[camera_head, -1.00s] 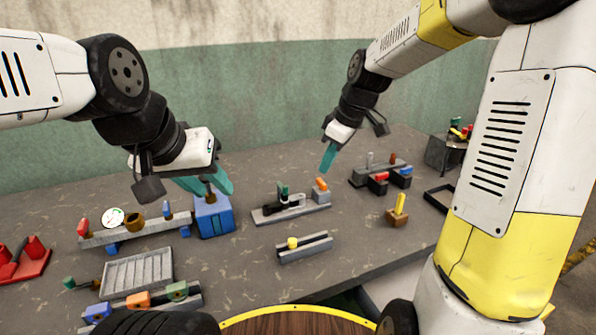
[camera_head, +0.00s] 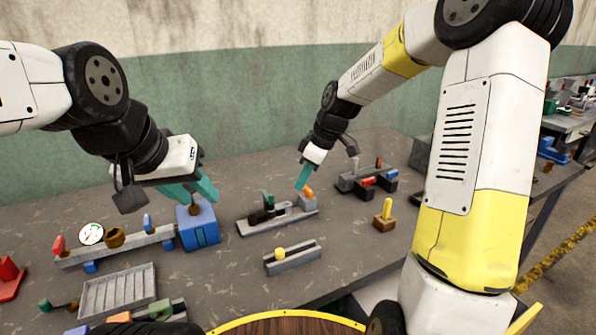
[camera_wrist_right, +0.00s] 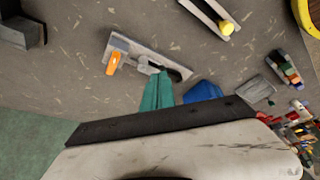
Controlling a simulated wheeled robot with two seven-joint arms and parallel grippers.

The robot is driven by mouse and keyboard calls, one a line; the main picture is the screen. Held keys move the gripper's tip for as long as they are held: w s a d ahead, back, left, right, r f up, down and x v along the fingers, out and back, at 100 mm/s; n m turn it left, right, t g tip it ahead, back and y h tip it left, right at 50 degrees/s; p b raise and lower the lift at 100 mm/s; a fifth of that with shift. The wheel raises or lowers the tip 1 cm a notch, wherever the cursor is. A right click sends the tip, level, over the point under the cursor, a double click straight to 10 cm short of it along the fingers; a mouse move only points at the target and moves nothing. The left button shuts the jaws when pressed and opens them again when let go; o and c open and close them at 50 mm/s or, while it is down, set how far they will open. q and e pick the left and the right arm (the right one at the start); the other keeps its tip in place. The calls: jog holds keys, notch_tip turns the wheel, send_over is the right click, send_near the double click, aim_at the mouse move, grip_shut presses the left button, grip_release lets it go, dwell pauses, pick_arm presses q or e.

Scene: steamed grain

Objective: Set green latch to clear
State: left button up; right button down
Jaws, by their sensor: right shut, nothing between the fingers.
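A grey fixture (camera_head: 280,224) stands mid-table in the head view. It carries a green-topped upright piece (camera_head: 267,198) on a black part at its left and an orange piece (camera_head: 308,192) on a grey block at its right. My right gripper (camera_head: 301,186) is shut and empty, its teal tips close beside the orange piece; contact cannot be told. In the right wrist view the shut fingers (camera_wrist_right: 157,92) point at the fixture (camera_wrist_right: 135,46), near the black part (camera_wrist_right: 179,71); the green piece is not distinguishable there. My left gripper (camera_head: 190,190) appears open by the blue box.
The blue box (camera_head: 199,230) joins a grey rail (camera_head: 130,245) at left. A grey slotted block with a yellow knob (camera_head: 292,258) lies in front. A wooden block with a yellow peg (camera_head: 384,223) and another fixture (camera_head: 365,183) stand right. Bare table separates them.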

jog(key=w+a+f, duration=0.2)
jog(key=a+f, duration=0.3)
jog(key=shift+w+a+f, duration=0.2)
jog(key=shift+a+f, duration=0.1)
jog(key=shift+a, duration=0.1)
jog(key=shift+s+a, duration=0.1)
